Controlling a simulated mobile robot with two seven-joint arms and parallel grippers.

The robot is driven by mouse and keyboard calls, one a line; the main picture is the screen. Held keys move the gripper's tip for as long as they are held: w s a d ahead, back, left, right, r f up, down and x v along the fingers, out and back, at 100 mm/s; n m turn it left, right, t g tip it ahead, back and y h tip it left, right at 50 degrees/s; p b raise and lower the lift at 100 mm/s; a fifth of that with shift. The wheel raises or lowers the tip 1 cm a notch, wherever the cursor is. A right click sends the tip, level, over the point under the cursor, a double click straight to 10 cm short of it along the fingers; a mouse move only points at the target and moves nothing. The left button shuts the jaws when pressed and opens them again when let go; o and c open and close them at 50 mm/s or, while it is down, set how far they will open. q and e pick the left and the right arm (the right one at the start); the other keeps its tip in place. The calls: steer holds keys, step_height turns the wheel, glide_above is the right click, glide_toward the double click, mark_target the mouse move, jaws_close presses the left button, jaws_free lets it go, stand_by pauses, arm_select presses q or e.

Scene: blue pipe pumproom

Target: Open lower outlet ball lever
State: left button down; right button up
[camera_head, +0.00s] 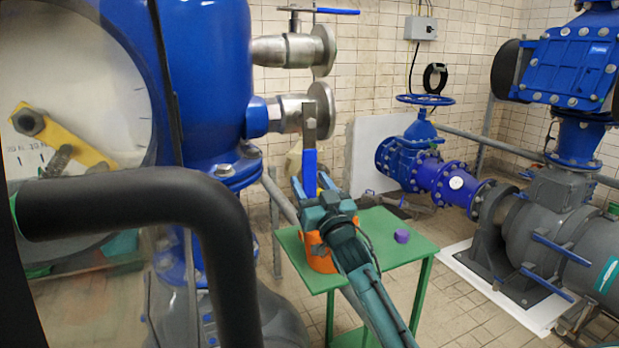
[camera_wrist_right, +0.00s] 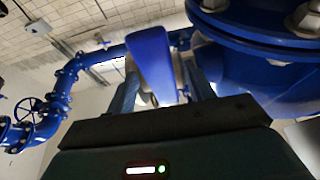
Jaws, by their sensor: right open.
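The lower outlet ball valve (camera_head: 292,113) is a steel valve with a flange on the side of the blue vessel. Its lever has a blue grip (camera_head: 310,170) and hangs straight down. My right gripper (camera_head: 310,184) is open at the lower end of this grip, with one finger on each side. In the right wrist view the blue grip (camera_wrist_right: 152,65) stands between the two fingers of the gripper (camera_wrist_right: 163,92); I cannot tell whether they touch it. My left gripper is not in view.
An upper valve (camera_head: 290,50) has a horizontal blue lever (camera_head: 337,11). A large gauge (camera_head: 75,110) and a black bent tube (camera_head: 140,203) fill the near left. Below my right arm is a green table (camera_head: 405,250) with an orange object (camera_head: 318,255) and a purple object (camera_head: 402,236).

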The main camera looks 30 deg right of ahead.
steer(key=shift+w+r, duration=0.25)
steer(key=shift+w, duration=0.4)
steer(key=shift+c, duration=0.4)
jaws_close()
